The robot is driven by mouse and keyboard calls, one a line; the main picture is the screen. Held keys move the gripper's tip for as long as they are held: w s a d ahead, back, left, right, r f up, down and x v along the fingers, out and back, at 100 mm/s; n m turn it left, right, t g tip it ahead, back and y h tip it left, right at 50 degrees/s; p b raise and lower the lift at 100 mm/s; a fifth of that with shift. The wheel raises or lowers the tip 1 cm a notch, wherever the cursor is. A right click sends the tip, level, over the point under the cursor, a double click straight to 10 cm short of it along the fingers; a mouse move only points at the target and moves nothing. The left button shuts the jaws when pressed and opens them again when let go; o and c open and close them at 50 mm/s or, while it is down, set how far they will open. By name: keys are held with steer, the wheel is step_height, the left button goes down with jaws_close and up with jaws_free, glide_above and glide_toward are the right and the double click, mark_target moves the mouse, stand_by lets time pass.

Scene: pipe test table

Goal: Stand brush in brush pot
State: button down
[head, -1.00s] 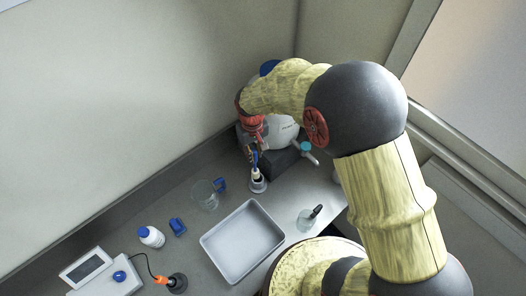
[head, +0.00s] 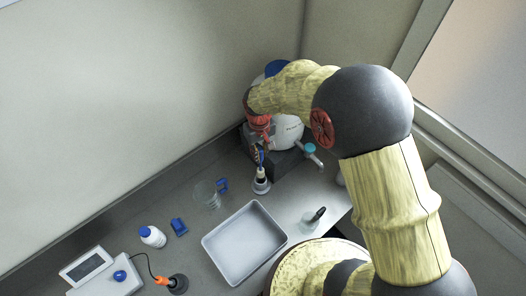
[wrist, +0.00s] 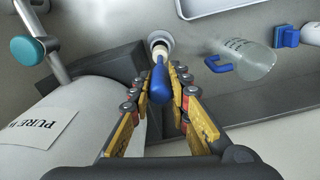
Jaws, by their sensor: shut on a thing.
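The brush has a blue handle (wrist: 158,92) and a pale lower part, which shows in the wrist view below the handle. My gripper (head: 258,152) is shut on the blue handle; in the wrist view its yellow fingers (wrist: 157,84) lie on both sides of it. The brush is about upright, pale end down. The small grey brush pot (head: 261,188) stands on the bench directly under it, and its round rim shows in the wrist view (wrist: 152,37). The pale end is at the pot's mouth; how deep it reaches inside is hidden.
A dark block and a white round container (head: 288,130) with a teal-capped tap (head: 310,148) stand close to the gripper. A glass beaker (head: 207,195), a blue clip (head: 179,226) and a white tray (head: 245,243) are nearby. A wall runs behind the bench.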

mark_target(261, 170)
steer(key=shift+f+b, duration=3.15)
steer(key=shift+f, duration=1.95)
steer(key=shift+f+b, duration=0.5)
steer(key=shift+f, duration=0.2)
steer(key=c, duration=1.6)
jaws_free()
steer(key=shift+r, duration=0.15)
